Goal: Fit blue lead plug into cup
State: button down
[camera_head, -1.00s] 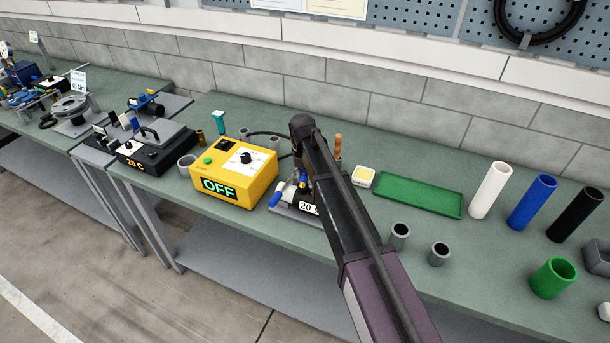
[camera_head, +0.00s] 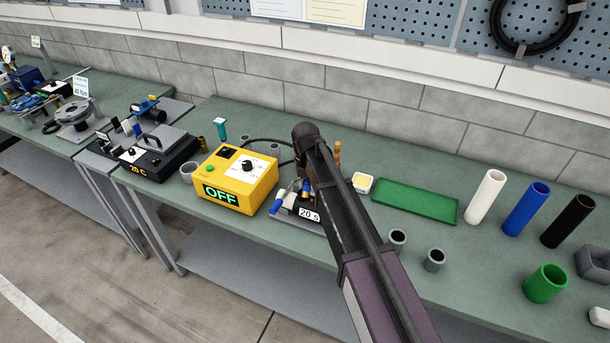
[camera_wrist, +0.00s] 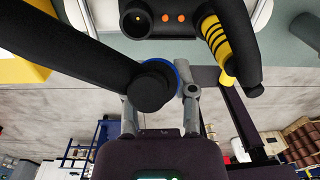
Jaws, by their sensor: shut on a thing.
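In the wrist view, my gripper (camera_wrist: 160,92) has its two grey fingers on either side of a thick black plug body with a blue ring (camera_wrist: 177,76), which I take as the blue lead plug. A thick black length runs from it to the upper left. My gripper is shut on it. A black block (camera_wrist: 165,18) with a round socket and two orange dots lies just beyond; I cannot tell if the plug touches it. In the head view, my arm hides the fingers and plug. Which cup is meant is unclear; small grey cups (camera_head: 245,141) stand behind the yellow box.
The yellow box (camera_head: 236,180) reading OFF stands left of my arm. A stand marked 20 s (camera_head: 309,215) with a blue handle (camera_head: 280,203) is beside my arm. A green tray (camera_head: 415,200), coloured tubes and grey cups (camera_head: 433,260) are right. A black-and-yellow striped part (camera_wrist: 214,38) is close to the fingers.

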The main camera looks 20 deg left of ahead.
jog(key=s+d+r, duration=0.1)
jog(key=s+d, duration=0.5)
jog(key=s, duration=0.3)
jog(key=shift+s+p, duration=0.35)
jog(key=shift+p, duration=0.1)
notch_tip(320, 180, down, 7)
jog(key=b, duration=0.6)
jog(key=shift+r+b, duration=0.2)
jog(key=shift+b, duration=0.1)
